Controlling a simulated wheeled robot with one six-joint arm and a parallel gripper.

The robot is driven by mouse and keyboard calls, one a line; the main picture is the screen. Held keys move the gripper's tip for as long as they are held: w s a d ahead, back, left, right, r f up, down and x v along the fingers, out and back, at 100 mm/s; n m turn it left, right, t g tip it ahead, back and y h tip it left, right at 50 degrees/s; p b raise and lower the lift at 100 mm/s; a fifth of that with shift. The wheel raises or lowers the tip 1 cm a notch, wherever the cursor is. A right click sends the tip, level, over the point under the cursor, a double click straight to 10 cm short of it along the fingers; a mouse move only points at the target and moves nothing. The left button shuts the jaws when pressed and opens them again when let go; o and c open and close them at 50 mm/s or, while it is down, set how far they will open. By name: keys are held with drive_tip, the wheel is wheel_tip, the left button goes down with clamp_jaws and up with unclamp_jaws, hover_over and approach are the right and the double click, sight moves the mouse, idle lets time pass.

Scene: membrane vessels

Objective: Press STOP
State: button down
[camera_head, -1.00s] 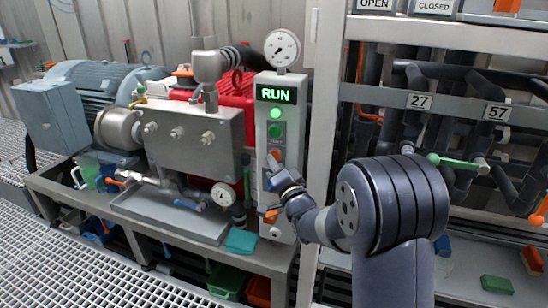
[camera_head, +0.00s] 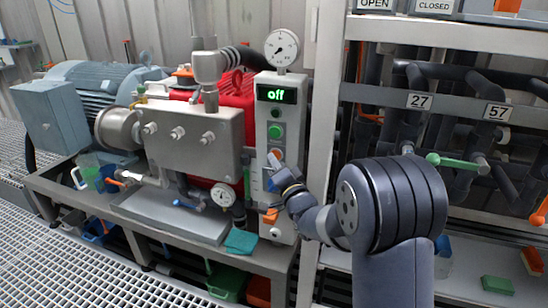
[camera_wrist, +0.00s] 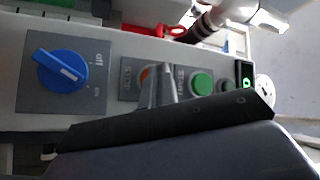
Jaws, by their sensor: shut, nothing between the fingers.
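The white control panel (camera_head: 262,215) stands upright beside the pump, and its display (camera_head: 276,94) reads "off" in green. The green START button (camera_head: 275,131) is above the orange-red STOP button (camera_head: 279,154). My gripper (camera_head: 273,161) is shut and empty, with its tips at the STOP button. In the wrist view the fingers (camera_wrist: 160,88) cover part of the STOP button (camera_wrist: 146,74); I cannot tell whether they touch it. The green START button (camera_wrist: 202,83) is clear to their right.
A blue rotary switch (camera_wrist: 60,70) is on the same panel, below STOP. A pressure gauge (camera_head: 282,48) sits above the panel. A grey frame post (camera_head: 322,120) stands close at the right, with pipes behind my arm. The pump (camera_head: 200,140) is at left.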

drive_tip(key=shift+d, duration=0.25)
drive_tip(key=shift+s+a+b, duration=0.15)
drive_tip(key=shift+s+b, duration=0.25)
drive_tip(key=shift+s, duration=0.35)
drive_tip(key=shift+s, duration=0.1)
drive_tip(key=s, duration=0.1)
drive_tip(key=s+a+b, duration=0.1)
drive_tip(key=s, duration=0.1)
drive_tip(key=s+a+b, duration=0.1)
drive_tip(key=shift+s, duration=0.3)
drive_tip(key=shift+w, duration=0.1)
drive_tip(key=p, duration=0.1)
drive_tip(key=w+p, duration=0.1)
drive_tip(key=shift+w+d+r+p, duration=0.15)
drive_tip(key=shift+r+p, duration=0.1)
drive_tip(key=shift+p, duration=0.15)
